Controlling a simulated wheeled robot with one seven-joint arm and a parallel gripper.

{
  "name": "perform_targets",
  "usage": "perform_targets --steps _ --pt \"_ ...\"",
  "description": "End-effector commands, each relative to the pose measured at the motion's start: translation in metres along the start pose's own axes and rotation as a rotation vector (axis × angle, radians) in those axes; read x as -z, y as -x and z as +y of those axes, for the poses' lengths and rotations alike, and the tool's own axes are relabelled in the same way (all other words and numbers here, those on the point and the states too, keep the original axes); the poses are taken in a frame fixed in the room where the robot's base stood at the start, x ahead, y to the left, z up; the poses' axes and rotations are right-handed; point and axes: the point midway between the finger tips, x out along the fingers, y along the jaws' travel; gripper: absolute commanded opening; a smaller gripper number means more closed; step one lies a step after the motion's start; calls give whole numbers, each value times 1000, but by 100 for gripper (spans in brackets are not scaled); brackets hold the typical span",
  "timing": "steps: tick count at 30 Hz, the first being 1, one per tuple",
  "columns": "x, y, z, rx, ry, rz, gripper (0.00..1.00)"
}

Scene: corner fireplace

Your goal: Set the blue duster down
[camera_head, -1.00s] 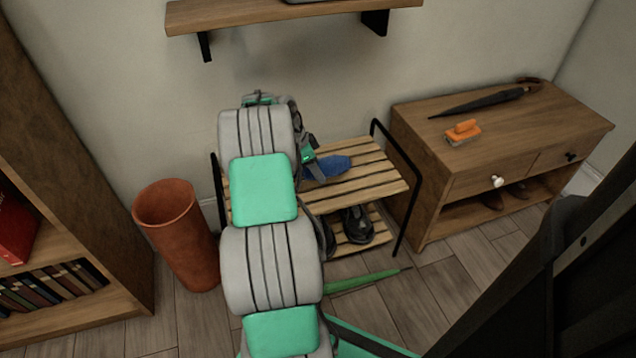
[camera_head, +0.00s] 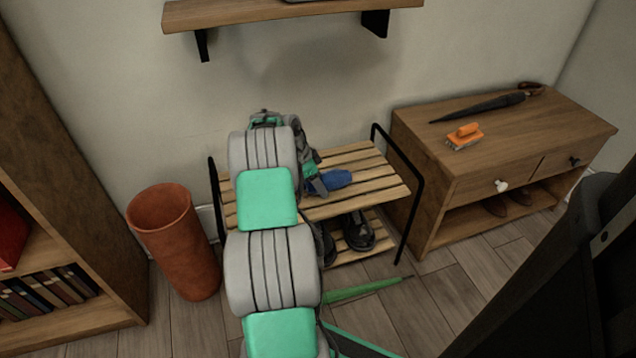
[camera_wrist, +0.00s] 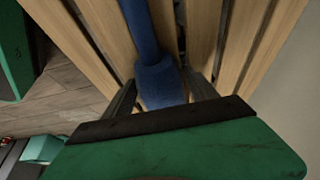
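The blue duster (camera_head: 338,180) shows at the upper tier of the slatted shoe rack (camera_head: 372,185), beside my gripper (camera_head: 318,184). In the wrist view the duster (camera_wrist: 160,84) lies between my two fingers (camera_wrist: 162,88), whose tips sit close against its sides. My gripper looks shut on it. The light wooden slats (camera_wrist: 235,45) are right behind the duster. I cannot tell whether it touches them. My arm hides the left part of the rack in the head view.
A terracotta bin (camera_head: 175,245) stands left of the rack. A wooden cabinet (camera_head: 440,190) at right bears an umbrella (camera_head: 490,105) and an orange brush (camera_head: 465,137). Dark shoes (camera_head: 357,231) sit on the lower tier. A green umbrella (camera_head: 362,290) lies on the floor. A wall shelf (camera_head: 290,12) is above.

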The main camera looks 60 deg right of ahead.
Motion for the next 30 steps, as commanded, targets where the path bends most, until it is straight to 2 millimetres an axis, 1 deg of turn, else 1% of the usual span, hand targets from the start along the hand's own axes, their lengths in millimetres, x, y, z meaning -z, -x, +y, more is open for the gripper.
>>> perform_targets --steps 1,3,8,11,14,17,21,24,27,30 --pt "0 0 0 0 0 0 71" --pt "0 0 0 0 0 0 75" --pt "0 0 0 0 0 0 75" --pt "2 4 0 1 0 0 75" --pt "3 18 -1 3 0 1 75" --pt "4 43 0 2 0 1 75" --pt "4 81 -1 3 1 1 75" --pt "3 103 -1 3 1 1 75" --pt "2 117 0 0 1 0 75" --pt "2 123 0 0 1 0 75"
